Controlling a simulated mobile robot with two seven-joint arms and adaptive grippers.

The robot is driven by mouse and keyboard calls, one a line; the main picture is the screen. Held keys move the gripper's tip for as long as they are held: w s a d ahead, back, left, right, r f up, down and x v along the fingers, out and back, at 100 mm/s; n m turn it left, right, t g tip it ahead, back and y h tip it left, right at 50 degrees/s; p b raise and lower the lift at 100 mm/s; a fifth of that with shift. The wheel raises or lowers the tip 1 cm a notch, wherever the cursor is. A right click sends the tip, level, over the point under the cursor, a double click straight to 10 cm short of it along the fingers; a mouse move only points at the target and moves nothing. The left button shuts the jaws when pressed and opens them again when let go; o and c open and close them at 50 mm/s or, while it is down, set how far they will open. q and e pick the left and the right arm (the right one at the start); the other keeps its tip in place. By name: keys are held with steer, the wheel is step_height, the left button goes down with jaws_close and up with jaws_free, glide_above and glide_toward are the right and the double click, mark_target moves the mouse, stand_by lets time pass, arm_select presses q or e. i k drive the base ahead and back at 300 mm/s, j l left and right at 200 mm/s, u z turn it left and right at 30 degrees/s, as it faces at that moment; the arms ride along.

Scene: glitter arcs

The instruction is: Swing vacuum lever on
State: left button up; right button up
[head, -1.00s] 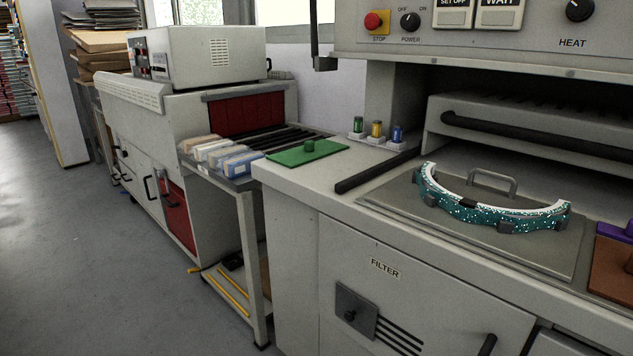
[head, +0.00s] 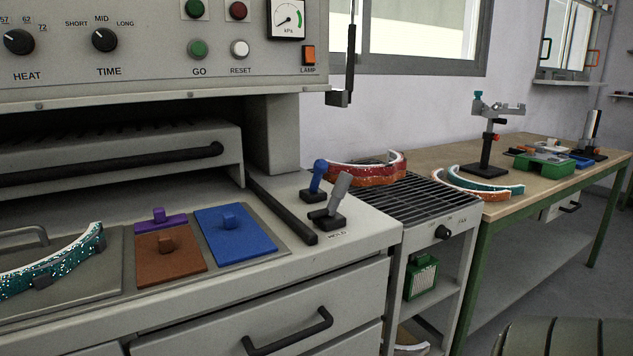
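Two small levers stand on the right end of the machine's pale counter. One is a blue lever (head: 318,176) on a dark base, standing near upright with a slight tilt. In front of it is a grey lever (head: 337,195) on a dark base, tilted up and to the right. A small label (head: 337,233) below them looks like HOLD or MOLD. No word naming vacuum is readable, so I cannot tell which one is the vacuum lever. A pressure gauge (head: 288,19) marked kPa is on the panel above. Neither of my grippers is in view.
Left of the levers lie a black bar (head: 282,209), a blue plate (head: 235,235), a brown plate (head: 170,262) and a teal glitter arc (head: 55,268). To the right are a black rack (head: 420,205) holding red arcs (head: 368,170) and a wooden bench (head: 560,190).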

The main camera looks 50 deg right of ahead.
mark_target(320, 167)
steer(key=z, duration=1.45)
